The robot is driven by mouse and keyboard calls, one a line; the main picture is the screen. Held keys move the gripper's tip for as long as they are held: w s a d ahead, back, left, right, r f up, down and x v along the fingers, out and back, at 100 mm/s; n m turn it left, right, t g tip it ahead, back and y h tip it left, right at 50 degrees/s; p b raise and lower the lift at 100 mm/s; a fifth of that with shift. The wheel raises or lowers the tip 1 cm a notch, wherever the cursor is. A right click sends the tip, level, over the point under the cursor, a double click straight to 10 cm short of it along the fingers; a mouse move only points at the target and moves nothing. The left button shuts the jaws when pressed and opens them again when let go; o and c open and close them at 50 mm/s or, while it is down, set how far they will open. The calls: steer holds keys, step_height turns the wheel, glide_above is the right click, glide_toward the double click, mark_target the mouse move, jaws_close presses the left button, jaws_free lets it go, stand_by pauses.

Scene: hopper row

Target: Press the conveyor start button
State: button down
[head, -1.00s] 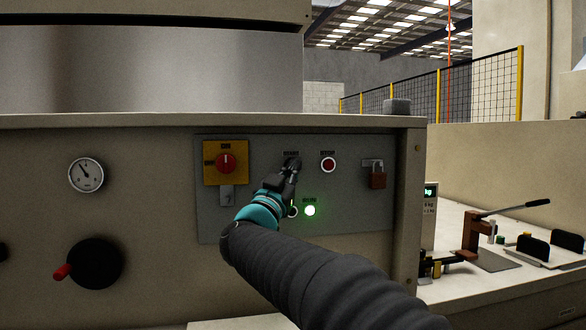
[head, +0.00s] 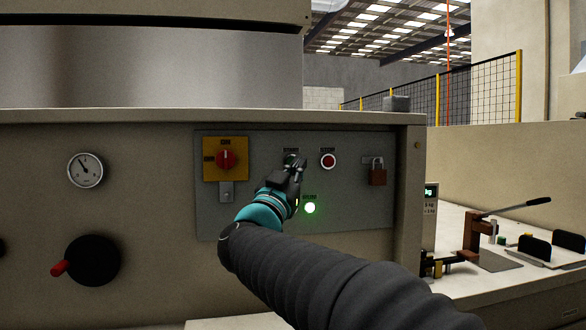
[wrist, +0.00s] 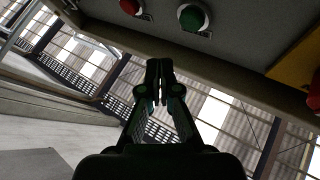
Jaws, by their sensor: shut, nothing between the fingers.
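The green start button (head: 289,160) sits under a label on the grey control panel (head: 375,213). My gripper (head: 299,164) is in front of it in the head view and hides part of it. The wrist view shows the whole green button (wrist: 194,18) at the top, with the shut, empty fingertips (wrist: 159,67) apart from it in the picture. Whether the fingertips touch the panel, I cannot tell. The red stop button (head: 328,161) is just right of the start button.
A green lamp (head: 310,208) is lit below the buttons. A red rotary switch on a yellow plate (head: 226,159) is to the left, and a padlock (head: 377,172) to the right. A black handwheel (head: 94,260) and a gauge (head: 85,170) are farther left.

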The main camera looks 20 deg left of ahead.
steer(key=shift+s+d, duration=0.5)
steer(key=shift+s, duration=0.2)
stand_by(1.1)
